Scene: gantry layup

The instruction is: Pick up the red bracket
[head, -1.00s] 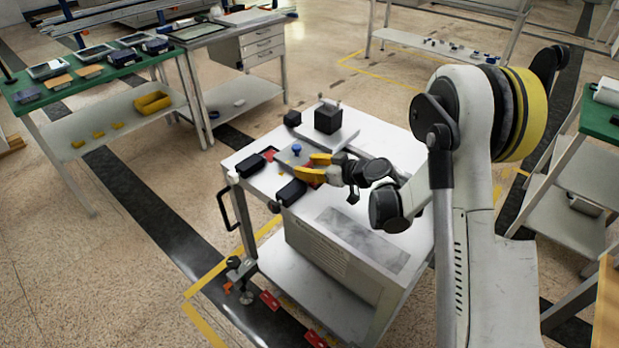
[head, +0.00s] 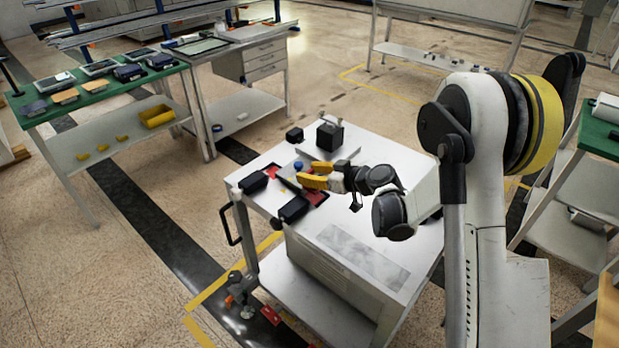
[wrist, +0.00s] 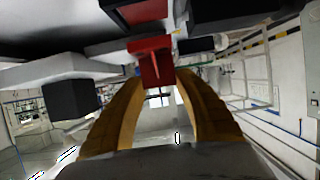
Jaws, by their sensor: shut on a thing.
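My gripper (head: 313,176) has yellow fingers and is over the cart top in the head view. In the wrist view its fingertips (wrist: 154,72) are closed on the red bracket (wrist: 152,60), a small red piece with a ridge down its face. In the head view the fingers hide the bracket. I cannot tell whether it touches the surface below.
The white cart (head: 375,220) carries a black cube on a plate (head: 330,134), a smaller black block (head: 294,134), two dark bins (head: 253,182) (head: 293,209) and a blue knob (head: 298,165). A green-topped bench (head: 100,86) stands at left. Floor between is clear.

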